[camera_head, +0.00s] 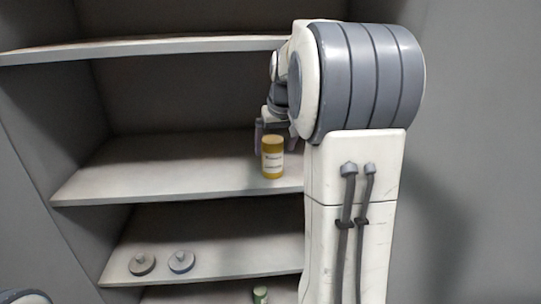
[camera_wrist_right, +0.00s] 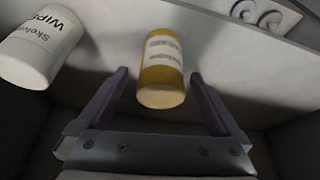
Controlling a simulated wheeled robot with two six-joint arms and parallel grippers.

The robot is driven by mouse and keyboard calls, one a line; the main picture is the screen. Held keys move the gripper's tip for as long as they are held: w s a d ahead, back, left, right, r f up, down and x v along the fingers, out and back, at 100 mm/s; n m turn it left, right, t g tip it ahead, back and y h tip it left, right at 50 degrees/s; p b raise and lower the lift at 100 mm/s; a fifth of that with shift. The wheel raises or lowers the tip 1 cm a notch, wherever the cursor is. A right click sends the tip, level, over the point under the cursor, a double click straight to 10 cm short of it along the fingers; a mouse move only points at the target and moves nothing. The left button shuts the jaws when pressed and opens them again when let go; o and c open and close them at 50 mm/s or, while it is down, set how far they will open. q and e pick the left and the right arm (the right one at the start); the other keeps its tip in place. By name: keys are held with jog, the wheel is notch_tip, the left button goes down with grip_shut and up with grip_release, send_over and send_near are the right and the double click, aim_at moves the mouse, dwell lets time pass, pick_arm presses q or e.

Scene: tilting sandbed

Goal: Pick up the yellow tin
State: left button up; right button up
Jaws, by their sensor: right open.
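The yellow tin (camera_head: 272,157) stands upright near the front edge of the middle shelf in the head view. It has a yellow lid and a white label. In the right wrist view the tin (camera_wrist_right: 162,72) shows between the two fingers of my right gripper (camera_wrist_right: 159,76). The fingers are spread, with a gap on each side of the tin. My left gripper is not in view.
A white wipes container (camera_wrist_right: 40,46) stands beside the tin in the right wrist view; my arm hides it in the head view. Two round grey discs with knobs (camera_head: 142,264) (camera_head: 181,262) lie on the lower shelf (camera_head: 225,258). A green-lidded item (camera_head: 260,295) stands below. The middle shelf's left is clear.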

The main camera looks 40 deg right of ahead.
aim_at(272, 156)
jog(key=shift+w+f+p, duration=0.15)
jog(key=shift+f+p, duration=0.15)
jog(key=shift+f, duration=0.05)
jog(key=p+x, duration=0.1)
jog(key=x, duration=0.2)
jog(key=shift+w+f, duration=0.1)
jog(key=shift+f, duration=0.15)
jog(key=shift+w+f, duration=0.1)
jog(key=shift+f, duration=0.25)
jog(key=shift+r, duration=0.1)
grip_shut()
